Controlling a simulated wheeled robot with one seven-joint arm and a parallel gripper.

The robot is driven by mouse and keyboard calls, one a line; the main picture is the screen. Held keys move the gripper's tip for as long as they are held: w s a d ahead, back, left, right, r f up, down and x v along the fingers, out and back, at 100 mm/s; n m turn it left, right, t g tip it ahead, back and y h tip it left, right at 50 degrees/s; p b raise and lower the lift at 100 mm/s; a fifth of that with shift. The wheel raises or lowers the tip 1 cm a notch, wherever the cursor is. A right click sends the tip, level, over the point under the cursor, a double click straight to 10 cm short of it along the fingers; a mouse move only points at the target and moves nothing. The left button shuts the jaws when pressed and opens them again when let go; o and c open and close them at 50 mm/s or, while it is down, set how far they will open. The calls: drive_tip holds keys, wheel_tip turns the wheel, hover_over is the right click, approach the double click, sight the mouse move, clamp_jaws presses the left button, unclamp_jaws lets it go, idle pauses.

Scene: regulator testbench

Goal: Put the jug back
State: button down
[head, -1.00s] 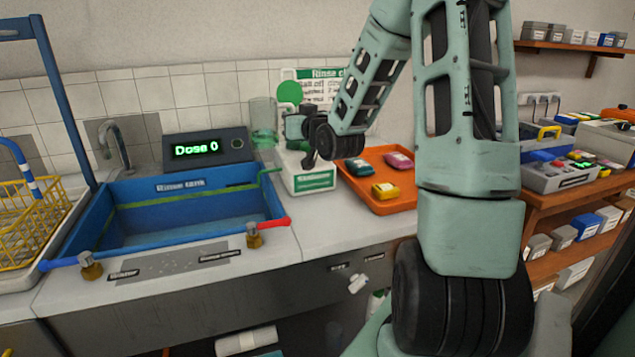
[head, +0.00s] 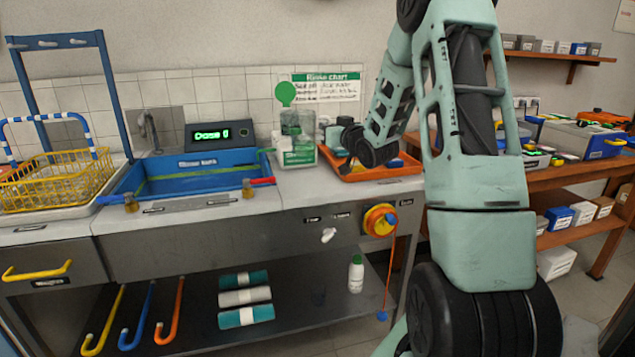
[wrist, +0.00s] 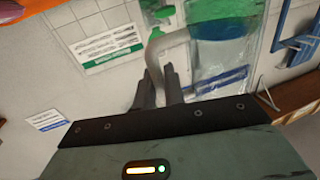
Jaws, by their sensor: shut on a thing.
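The clear jug (head: 298,121) shows in the head view beside the green disc, above or on a white stand (head: 300,155) with a green label. I cannot tell whether it touches the stand. My gripper (head: 326,140) is just right of the jug, its fingers partly hidden by my own arm. In the wrist view the scene appears inverted. The jug (wrist: 228,55) there has a pale, curved handle and blue-green tint near the picture's top. My gripper (wrist: 165,88) is shut on the handle.
The blue rinse tank (head: 185,178) and display (head: 220,134) are left of the stand. An orange tray (head: 395,170) lies close on the right, partly behind my arm. A yellow wire basket (head: 55,180) stands far left. A round yellow-red knob (head: 379,220) is on the cabinet front.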

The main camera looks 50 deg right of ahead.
wheel_tip(320, 180, down, 9)
idle(0.5)
drive_tip(key=shift+f, duration=0.1)
drive_tip(key=shift+f+b, duration=0.15)
drive_tip(key=shift+b, duration=0.25)
drive_tip(key=c, duration=1.5)
unclamp_jaws()
